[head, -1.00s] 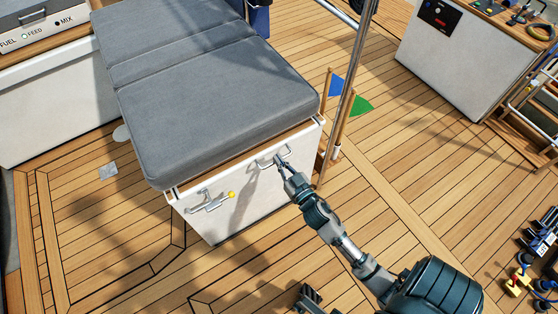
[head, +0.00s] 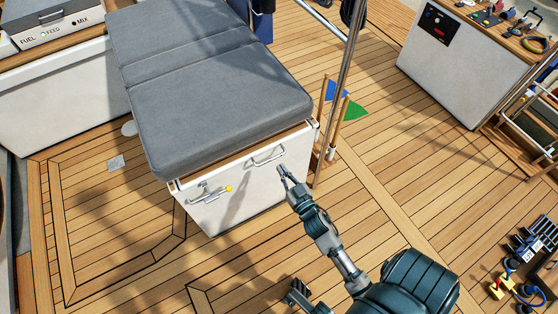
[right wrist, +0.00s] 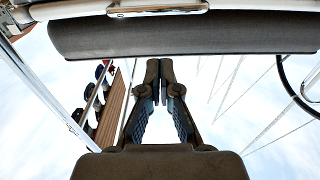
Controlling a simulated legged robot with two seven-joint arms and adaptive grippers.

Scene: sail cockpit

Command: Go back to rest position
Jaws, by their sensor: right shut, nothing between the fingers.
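My right gripper (head: 284,172) is shut and empty. In the head view it is just in front of the white locker's front (head: 236,192), below and to the right of the drawer-style handle (head: 268,155), apart from it. In the right wrist view the fingers (right wrist: 160,75) are together with nothing between them, against bright sky. A dark part (head: 300,294) at the bottom edge of the head view may belong to my other arm; my left gripper cannot be made out there.
A grey cushion (head: 210,85) covers the locker. A white console (head: 450,65) is at upper right. Deck between is clear.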

